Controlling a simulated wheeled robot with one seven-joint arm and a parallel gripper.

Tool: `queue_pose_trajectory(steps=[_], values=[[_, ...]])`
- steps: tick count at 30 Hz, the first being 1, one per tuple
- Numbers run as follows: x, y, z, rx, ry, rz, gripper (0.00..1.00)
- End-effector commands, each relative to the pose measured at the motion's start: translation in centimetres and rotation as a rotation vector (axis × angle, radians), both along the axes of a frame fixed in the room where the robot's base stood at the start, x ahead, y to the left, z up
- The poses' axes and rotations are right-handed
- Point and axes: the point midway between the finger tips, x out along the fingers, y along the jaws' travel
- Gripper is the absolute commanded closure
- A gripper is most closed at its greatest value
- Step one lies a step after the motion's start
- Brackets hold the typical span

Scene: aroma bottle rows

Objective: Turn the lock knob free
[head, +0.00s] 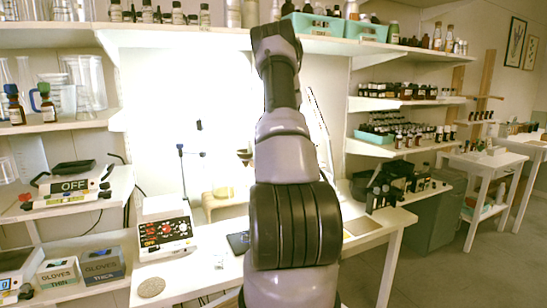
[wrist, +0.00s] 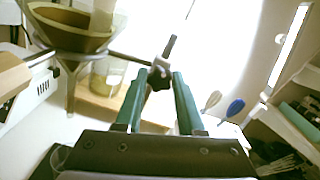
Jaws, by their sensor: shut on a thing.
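In the wrist view the grey lobed lock knob (wrist: 160,71) sits on a clamp at the end of a horizontal rod, beside a dark upright post (wrist: 169,46). My gripper (wrist: 161,80) has its two green fingers on either side of the knob, shut on it. A funnel (wrist: 68,32) rests in a ring holder to the left, on the same rod. A glass beaker (wrist: 106,80) stands below the funnel. In the head view my arm hides the gripper and the knob; the funnel (head: 244,156) shows just left of the arm.
Shelves of bottles (head: 400,90) line the right side. A blue oval piece (wrist: 235,107) shows right of my fingers.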

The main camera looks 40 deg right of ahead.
Motion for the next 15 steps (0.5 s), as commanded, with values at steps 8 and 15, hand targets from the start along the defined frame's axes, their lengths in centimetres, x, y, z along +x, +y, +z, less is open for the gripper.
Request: queue_pose_trajectory(steps=[8,15], values=[[-0.02,-0.03,0.02,-0.001,0.000,-0.001,0.32],[-0.07,-0.02,0.01,0.000,0.000,0.000,0.32]])
